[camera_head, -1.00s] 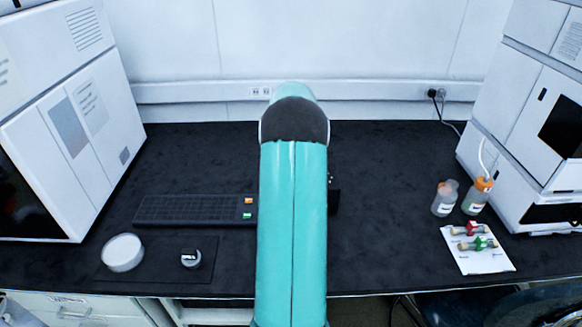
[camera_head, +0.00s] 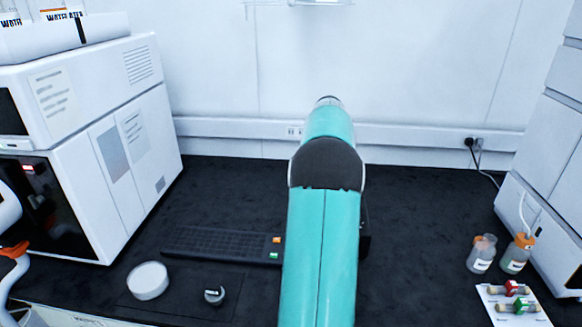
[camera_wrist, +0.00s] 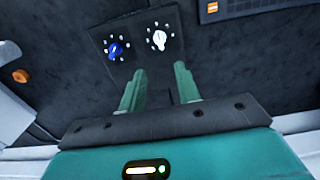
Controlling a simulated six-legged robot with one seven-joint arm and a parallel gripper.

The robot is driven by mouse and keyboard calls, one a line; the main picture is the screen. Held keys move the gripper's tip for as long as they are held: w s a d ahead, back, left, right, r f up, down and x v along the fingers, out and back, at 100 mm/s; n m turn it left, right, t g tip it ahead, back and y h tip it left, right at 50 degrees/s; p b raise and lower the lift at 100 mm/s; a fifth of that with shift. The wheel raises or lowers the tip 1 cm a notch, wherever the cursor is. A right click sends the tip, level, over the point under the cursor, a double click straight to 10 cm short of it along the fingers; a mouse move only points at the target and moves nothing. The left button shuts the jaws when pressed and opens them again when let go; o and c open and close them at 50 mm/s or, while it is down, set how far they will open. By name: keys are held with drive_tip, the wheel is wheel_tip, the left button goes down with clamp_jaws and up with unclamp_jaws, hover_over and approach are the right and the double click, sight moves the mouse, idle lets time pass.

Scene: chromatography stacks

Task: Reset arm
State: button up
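My teal arm (camera_head: 322,240) reaches forward over the black bench in the head view and hides my gripper there. In the wrist view my gripper (camera_wrist: 159,70) shows two green fingers standing apart with nothing between them. Beyond the fingertips is a dark panel (camera_wrist: 128,70) with a blue knob (camera_wrist: 115,49) and a white knob (camera_wrist: 159,40). I cannot tell whether the fingers touch the panel; they appear clear of both knobs.
A large white instrument (camera_head: 85,150) stands left, another (camera_head: 555,190) right. On the bench (camera_head: 420,215) are a dark keypad (camera_head: 200,243), a white round dish (camera_head: 148,281), a small dark-and-white item (camera_head: 214,295), two bottles (camera_head: 482,257) (camera_head: 516,256) and a white sheet (camera_head: 497,308) with red and green fittings.

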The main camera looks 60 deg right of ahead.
drive_tip(key=w+a+r+n+t, duration=0.1)
drive_tip(key=w+a+r, duration=0.25)
drive_tip(key=a, duration=0.45)
drive_tip(key=w+a+r+n+h, duration=0.1)
drive_tip(key=w+a+r+n, duration=0.2)
drive_tip(key=a, duration=0.4)
drive_tip(key=w+a+r+t, duration=0.1)
drive_tip(key=w+a+r, duration=0.2)
drive_tip(key=w+a, duration=0.35)
drive_tip(key=s+a+r+n+t, duration=0.1)
drive_tip(key=s+a+n, duration=0.1)
drive_tip(key=a, duration=0.8)
drive_tip(key=s+a+r+n, duration=0.1)
drive_tip(key=a+n, duration=0.1)
drive_tip(key=a, duration=0.7)
drive_tip(key=s+a+f+n+t, duration=0.1)
drive_tip(key=s+a+f+n, duration=0.1)
drive_tip(key=s+a, duration=0.3)
drive_tip(key=s+a+f+n+t+y, duration=0.1)
drive_tip(key=s+a, duration=0.5)
drive_tip(key=a, duration=0.7)
wheel_tip(320, 180, down, 2)
drive_tip(key=shift+f+n+t, duration=0.2)
drive_tip(key=shift+n+t, duration=0.1)
drive_tip(key=shift+n, duration=0.5)
drive_tip(key=shift+a, duration=0.1)
